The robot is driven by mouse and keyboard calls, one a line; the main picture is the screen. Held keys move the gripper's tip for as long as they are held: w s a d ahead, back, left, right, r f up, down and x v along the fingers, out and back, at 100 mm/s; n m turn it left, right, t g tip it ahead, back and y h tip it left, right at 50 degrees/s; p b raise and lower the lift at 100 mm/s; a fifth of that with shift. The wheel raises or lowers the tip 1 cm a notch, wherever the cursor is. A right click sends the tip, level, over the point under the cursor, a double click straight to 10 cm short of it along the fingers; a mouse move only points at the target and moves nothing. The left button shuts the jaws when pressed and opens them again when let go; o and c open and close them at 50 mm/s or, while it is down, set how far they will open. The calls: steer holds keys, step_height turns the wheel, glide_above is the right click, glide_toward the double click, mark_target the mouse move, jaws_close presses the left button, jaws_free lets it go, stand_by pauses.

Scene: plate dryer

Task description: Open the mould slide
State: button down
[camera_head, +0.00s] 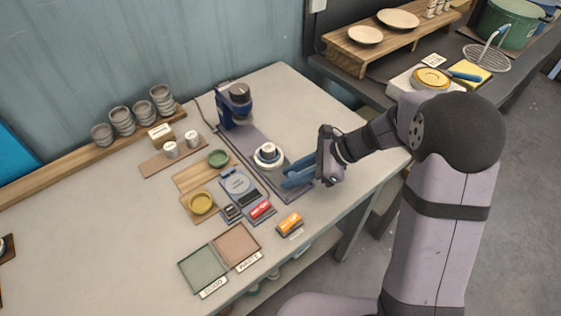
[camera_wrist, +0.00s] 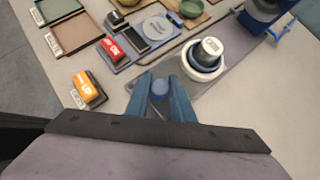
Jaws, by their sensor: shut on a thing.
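The mould (camera_wrist: 203,66) also shows in the wrist view, just beyond my fingers. A small blue knob (camera_wrist: 159,86) stands at the near side of the mould. My gripper (camera_head: 289,175) has blue fingers and is beside the mould, on its right. In the wrist view my gripper (camera_wrist: 160,82) is shut on the blue knob, one finger on each side. The knob's join to the slide is hidden.
A blue press head (camera_head: 236,103) stands at the far end of the base. A green tray (camera_head: 203,263) lies nearer the front.

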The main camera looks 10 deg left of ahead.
steer(key=shift+s+d, duration=0.2)
steer(key=shift+d, duration=0.05)
steer(key=c, duration=1.5)
jaws_free()
steer(key=shift+c, duration=0.2)
steer(key=shift+r, duration=0.1)
steer(key=b+v, duration=0.1)
steer(key=v, duration=0.6)
steer(key=shift+d, duration=0.1)
steer(key=s+d+f+n+h, duration=0.2)
steer(key=s+d+n+h, duration=0.2)
steer(key=s+d+n, duration=0.2)
steer(key=s+d+f+n+h+p, duration=0.1)
steer(key=s+d+f+n+h, duration=0.2)
steer(key=s+n, duration=0.7)
steer(key=d+n+h, duration=0.2)
steer(key=d, duration=0.1)
steer(key=shift+s+p, duration=0.15)
steer(key=shift+p, duration=0.15)
